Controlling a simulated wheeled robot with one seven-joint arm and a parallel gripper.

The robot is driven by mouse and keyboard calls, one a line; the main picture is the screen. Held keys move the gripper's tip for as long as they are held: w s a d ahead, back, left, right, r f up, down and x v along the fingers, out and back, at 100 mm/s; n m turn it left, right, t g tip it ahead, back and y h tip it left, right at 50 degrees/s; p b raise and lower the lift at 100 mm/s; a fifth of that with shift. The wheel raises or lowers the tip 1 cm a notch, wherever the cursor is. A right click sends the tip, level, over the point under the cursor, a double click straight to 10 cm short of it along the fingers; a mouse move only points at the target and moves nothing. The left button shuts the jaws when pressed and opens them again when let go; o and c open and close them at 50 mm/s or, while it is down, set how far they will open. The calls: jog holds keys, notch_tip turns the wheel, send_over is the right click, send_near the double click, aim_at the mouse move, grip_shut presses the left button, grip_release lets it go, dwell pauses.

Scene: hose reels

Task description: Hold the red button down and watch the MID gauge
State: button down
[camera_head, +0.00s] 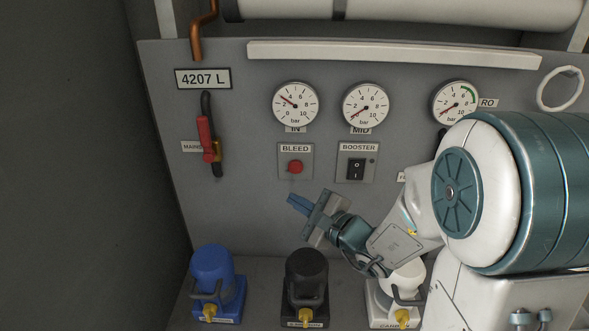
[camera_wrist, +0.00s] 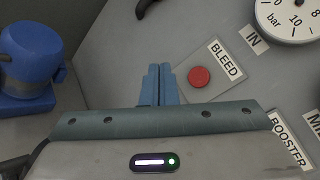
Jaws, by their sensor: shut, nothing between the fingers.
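The red button (camera_head: 295,167) sits on a plate labelled BLEED on the grey panel; it also shows in the wrist view (camera_wrist: 199,77). The MID gauge (camera_head: 366,108) is a round white dial above the BOOSTER switch, its needle pointing to the lower left, near 0. My gripper (camera_head: 292,202) is shut and empty, its blue fingers below the red button in the head view. In the wrist view my shut fingertips (camera_wrist: 160,68) are just left of the button, apart from it in the picture; the exact gap in depth is unclear.
The IN gauge (camera_head: 295,104) and RO gauge (camera_head: 455,103) flank the MID gauge. The BOOSTER switch (camera_head: 356,168) is right of the button. A red-handled lever (camera_head: 206,139) is at left. Blue (camera_head: 212,270) and black (camera_head: 306,275) units stand below.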

jog(key=shift+w, duration=0.1)
jog(key=p, duration=0.1)
send_near(291, 169)
jog(key=shift+w+a+f, duration=0.1)
jog(key=shift+w+a, duration=0.4)
jog(key=shift+a, duration=0.3)
jog(key=shift+w+a+f, duration=0.1)
jog(key=shift+w+a, duration=0.35)
jog(key=shift+a, duration=0.35)
jog(key=shift+w+a, duration=0.5)
jog(key=shift+a, duration=0.25)
jog(key=shift+w+b, duration=0.35)
jog(key=shift+w, duration=0.05)
jog(key=shift+w+b, duration=0.3)
jog(key=shift+w, duration=0.25)
dwell(2.4)
dwell(0.8)
jog(key=shift+s+b, duration=0.7)
jog(key=shift+s, duration=0.25)
